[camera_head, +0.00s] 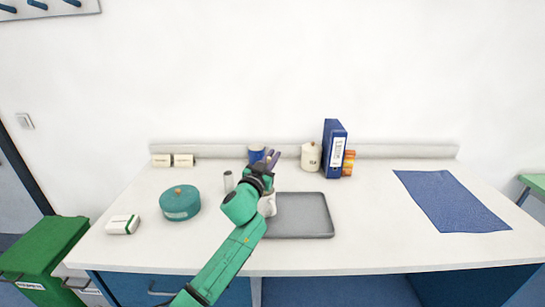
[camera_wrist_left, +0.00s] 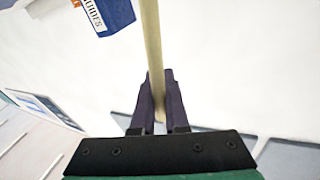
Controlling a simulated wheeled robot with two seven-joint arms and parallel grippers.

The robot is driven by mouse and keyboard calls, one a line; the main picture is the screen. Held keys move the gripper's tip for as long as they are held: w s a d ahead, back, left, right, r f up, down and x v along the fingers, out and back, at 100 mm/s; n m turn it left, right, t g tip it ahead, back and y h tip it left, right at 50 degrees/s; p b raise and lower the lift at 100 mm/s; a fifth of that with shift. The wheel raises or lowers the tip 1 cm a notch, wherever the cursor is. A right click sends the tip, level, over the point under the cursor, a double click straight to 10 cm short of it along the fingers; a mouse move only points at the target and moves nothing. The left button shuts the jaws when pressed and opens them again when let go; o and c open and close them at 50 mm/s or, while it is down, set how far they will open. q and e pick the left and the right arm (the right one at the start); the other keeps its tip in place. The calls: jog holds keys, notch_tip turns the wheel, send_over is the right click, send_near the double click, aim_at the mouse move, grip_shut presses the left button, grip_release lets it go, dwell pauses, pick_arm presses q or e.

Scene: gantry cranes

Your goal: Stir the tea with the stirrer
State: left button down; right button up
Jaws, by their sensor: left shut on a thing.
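My left gripper (camera_head: 272,158) is raised over the back of the table, above the left end of the grey tray (camera_head: 303,215). In the left wrist view its dark purple fingers (camera_wrist_left: 159,88) are shut on a long pale wooden stick, the stirrer (camera_wrist_left: 153,42). The stirrer can hardly be made out in the head view. A white cup (camera_head: 268,205) shows partly behind my left forearm, at the tray's left side. The arm hides much of it, and I cannot see any tea inside. My right gripper is not in view.
A teal lidded pot (camera_head: 180,205), a white box (camera_head: 122,225) and a grey cylinder (camera_head: 228,181) stand left. A blue container (camera_head: 256,152), white jar (camera_head: 311,157) and blue binder (camera_head: 333,150) stand at the back. A blue mat (camera_head: 450,203) lies right; the table between is clear.

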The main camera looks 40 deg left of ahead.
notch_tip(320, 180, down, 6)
jog(key=b, duration=0.5)
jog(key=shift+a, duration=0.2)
